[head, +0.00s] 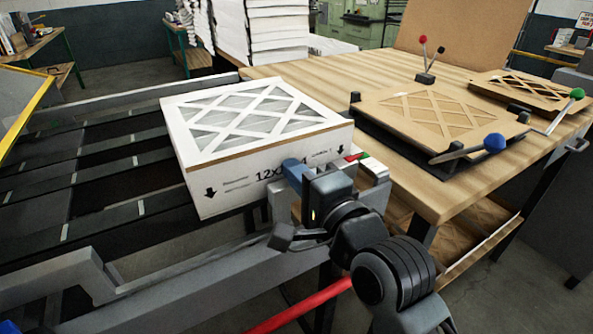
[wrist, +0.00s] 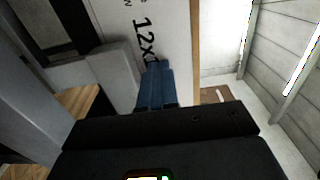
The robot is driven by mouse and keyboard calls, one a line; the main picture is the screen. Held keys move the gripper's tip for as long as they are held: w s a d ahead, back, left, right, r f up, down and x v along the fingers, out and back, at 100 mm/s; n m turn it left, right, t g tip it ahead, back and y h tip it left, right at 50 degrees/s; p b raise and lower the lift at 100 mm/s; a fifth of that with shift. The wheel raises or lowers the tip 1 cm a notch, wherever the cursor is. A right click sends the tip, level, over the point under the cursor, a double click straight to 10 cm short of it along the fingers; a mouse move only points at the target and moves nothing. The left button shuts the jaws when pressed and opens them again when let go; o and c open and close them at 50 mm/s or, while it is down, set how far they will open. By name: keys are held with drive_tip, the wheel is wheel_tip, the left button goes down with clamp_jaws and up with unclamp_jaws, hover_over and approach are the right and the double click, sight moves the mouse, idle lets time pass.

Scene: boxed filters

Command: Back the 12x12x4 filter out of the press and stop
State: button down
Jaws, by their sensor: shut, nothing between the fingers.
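A white boxed filter (head: 255,165) with a diamond lattice top sits at the right side of a dark slatted bed, near the wooden table. Its front face carries two down arrows and a "12x…" label, partly covered by my gripper. My gripper (head: 291,170) is shut and empty, its blue fingertips at this labelled face. In the wrist view, the blue fingers (wrist: 155,88) point at the box face (wrist: 150,30) just below the label. I cannot tell whether they touch it. No part is clearly identifiable as the press.
The slatted bed (head: 115,183) has a grey frame rail (head: 190,292) in front. The wooden table (head: 360,100) holds a fixture with a brown lattice panel (head: 430,113) and ball-topped levers. White stacks (head: 276,35) stand behind. Bare slats lie left of the filter.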

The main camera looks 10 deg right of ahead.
drive_tip(key=shift+p+x, duration=0.45)
drive_tip(key=shift+x, duration=1.3)
drive_tip(key=shift+s+d, duration=0.1)
